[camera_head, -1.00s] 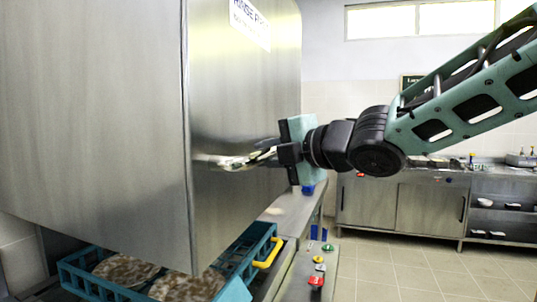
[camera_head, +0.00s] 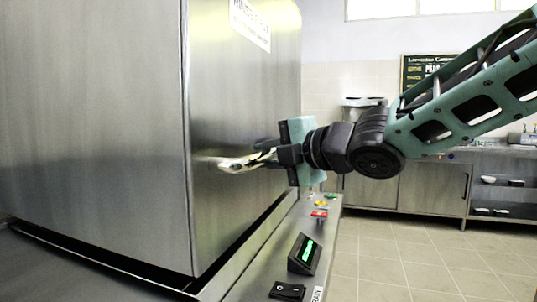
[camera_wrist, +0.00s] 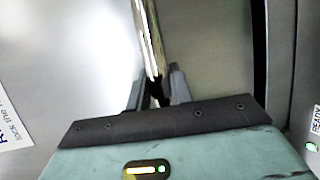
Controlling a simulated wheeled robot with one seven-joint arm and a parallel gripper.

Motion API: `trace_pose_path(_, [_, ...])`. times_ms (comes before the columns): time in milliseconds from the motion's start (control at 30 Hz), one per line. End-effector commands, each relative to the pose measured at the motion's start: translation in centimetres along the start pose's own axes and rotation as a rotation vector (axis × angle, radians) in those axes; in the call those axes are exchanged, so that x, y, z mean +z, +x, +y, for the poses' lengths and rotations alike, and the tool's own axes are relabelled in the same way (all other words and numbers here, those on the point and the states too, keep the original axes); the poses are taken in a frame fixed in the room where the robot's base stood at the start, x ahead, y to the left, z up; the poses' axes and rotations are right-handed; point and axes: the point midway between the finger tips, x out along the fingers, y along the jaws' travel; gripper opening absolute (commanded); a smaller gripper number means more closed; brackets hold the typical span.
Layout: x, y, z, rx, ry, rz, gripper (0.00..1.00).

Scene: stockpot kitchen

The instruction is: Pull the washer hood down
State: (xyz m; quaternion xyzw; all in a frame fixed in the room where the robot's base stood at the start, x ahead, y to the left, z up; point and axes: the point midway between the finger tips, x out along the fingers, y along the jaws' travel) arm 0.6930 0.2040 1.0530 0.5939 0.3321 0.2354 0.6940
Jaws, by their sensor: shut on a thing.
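The washer hood (camera_head: 95,130) is a large stainless steel box filling the left of the head view. Its lower edge sits close to the steel counter, with a thin dark gap along it. A bar handle (camera_head: 238,163) stands out from its right face. My gripper (camera_head: 268,155) is shut on the handle. In the wrist view the handle (camera_wrist: 151,38) runs up from between the fingers (camera_wrist: 157,92), with the hood face (camera_wrist: 80,60) behind it. The inside of the hood is hidden.
A steel ledge (camera_head: 262,268) beside the hood carries a green-lit display (camera_head: 305,254), a black rocker switch (camera_head: 287,291) and coloured buttons (camera_head: 320,213). Steel cabinets (camera_head: 430,188) stand at the back. The tiled floor (camera_head: 400,255) on the right is clear.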

Motion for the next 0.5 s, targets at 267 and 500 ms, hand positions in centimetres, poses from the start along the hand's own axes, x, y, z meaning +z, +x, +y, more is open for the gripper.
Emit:
trace_pose_path(267, [-0.1,0.5,-3.1,-0.001,0.0,-0.002,0.0])
trace_pose_path(500, [-0.2,0.6,-3.5,-0.005,0.0,-0.001,0.0])
